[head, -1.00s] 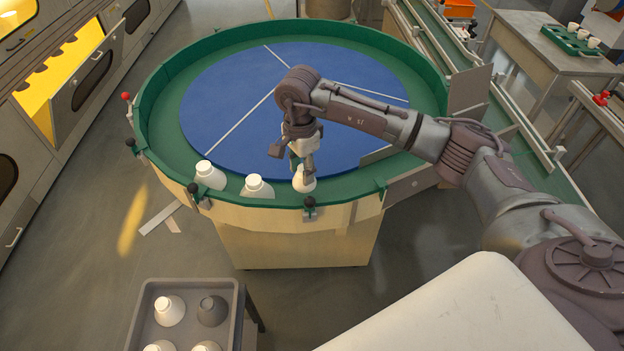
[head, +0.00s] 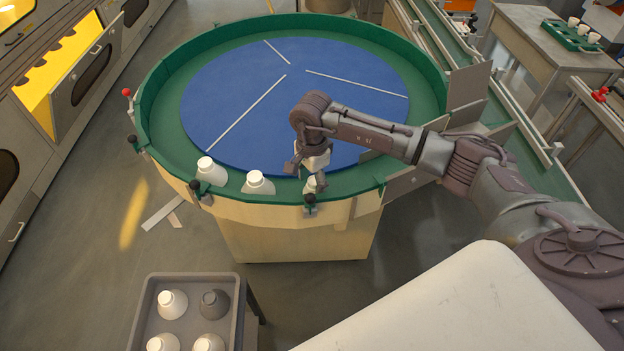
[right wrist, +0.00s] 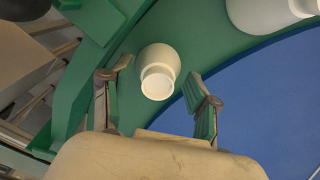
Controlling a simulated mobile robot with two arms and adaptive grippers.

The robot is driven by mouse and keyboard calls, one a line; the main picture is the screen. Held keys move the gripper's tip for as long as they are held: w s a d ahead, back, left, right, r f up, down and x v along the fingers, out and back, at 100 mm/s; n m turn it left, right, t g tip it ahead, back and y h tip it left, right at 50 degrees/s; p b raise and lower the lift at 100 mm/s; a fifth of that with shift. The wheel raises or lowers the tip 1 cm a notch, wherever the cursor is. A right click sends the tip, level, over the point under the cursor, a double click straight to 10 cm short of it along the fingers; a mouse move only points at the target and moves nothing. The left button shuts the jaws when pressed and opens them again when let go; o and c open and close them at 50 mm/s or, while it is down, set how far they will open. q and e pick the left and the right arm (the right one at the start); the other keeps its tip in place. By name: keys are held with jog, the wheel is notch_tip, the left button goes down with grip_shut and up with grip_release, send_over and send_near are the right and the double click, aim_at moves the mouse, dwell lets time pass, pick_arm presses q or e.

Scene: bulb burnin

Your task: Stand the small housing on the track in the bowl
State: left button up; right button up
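A small white housing (right wrist: 158,72) is in the green track (right wrist: 218,42) of the round bowl, its neck towards the camera in the right wrist view. In the head view only a bit of the housing (head: 312,186) shows behind my right gripper (head: 307,173). That gripper is open, its two fingers (right wrist: 158,88) on either side of the housing with gaps visible. I cannot tell how far above the housing the fingertips are. Two white housings (head: 211,172) and (head: 258,183) stand in the track to the left. My left gripper is not in view.
The blue disc (head: 240,95) with white lines fills the bowl's middle. Clamps with dark knobs (head: 310,199) sit on the near rim. A grey tray (head: 236,318) with several housings, one dark, stands at the lower left. A conveyor (head: 470,75) runs at the right.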

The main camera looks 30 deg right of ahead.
aim_at(312, 181)
jog(key=shift+r, duration=0.15)
notch_tip(312, 181, up, 12)
jog(key=b, duration=0.2)
dwell(0.5)
dwell(0.4)
